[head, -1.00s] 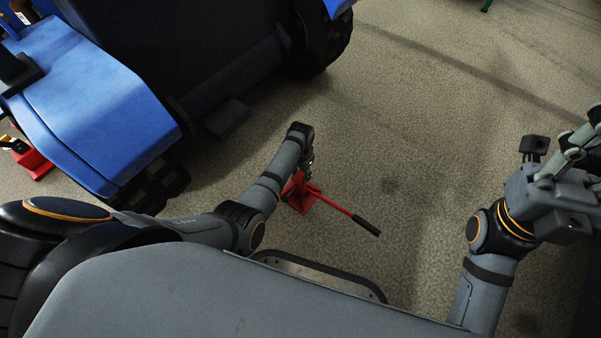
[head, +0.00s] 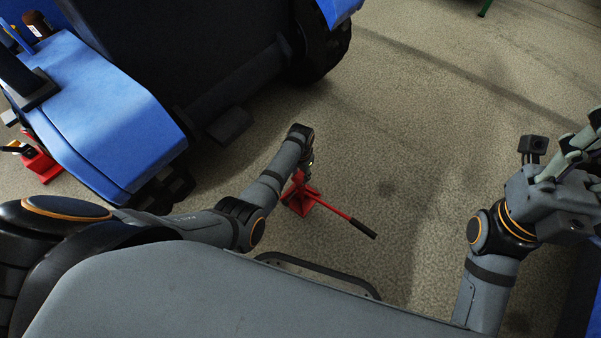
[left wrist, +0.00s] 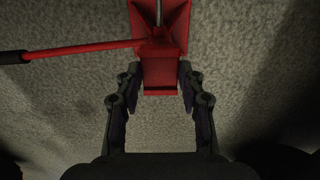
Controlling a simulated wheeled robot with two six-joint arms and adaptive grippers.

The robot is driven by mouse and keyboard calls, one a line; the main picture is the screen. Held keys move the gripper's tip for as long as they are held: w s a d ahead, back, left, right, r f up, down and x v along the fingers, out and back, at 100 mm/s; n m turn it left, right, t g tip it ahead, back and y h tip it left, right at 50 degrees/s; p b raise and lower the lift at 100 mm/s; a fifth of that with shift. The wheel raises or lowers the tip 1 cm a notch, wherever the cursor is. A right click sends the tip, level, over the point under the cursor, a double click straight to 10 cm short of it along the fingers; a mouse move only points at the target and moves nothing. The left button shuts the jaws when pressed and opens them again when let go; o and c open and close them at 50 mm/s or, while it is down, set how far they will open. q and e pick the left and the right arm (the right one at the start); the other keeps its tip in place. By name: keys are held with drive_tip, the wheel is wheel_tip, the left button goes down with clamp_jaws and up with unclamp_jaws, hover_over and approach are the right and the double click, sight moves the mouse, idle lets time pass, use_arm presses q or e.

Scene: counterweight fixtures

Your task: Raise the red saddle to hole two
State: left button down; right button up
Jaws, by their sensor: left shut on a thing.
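A red jack (head: 301,197) stands on the floor near the middle of the head view. Its long red lever with a black grip (head: 362,228) slopes out to the lower right. My left gripper (head: 306,160) is at the top of the jack. In the left wrist view, the gripper (left wrist: 160,75) has one finger on each side of a red block of the jack (left wrist: 160,82), shut on it. I cannot tell whether this block is the saddle; no holes show. My right gripper (head: 575,155) is at the right edge, away from the jack, partly cut off.
A blue vehicle (head: 95,120) with dark wheels fills the upper left. Another red stand (head: 40,166) is on the floor at the left edge. Open floor (head: 430,120) lies right of the jack.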

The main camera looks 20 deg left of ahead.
use_arm(q)
drive_tip(key=c, duration=0.8)
unclamp_jaws()
drive_tip(key=shift+r, duration=0.1)
wheel_tip(320, 180, up, 12)
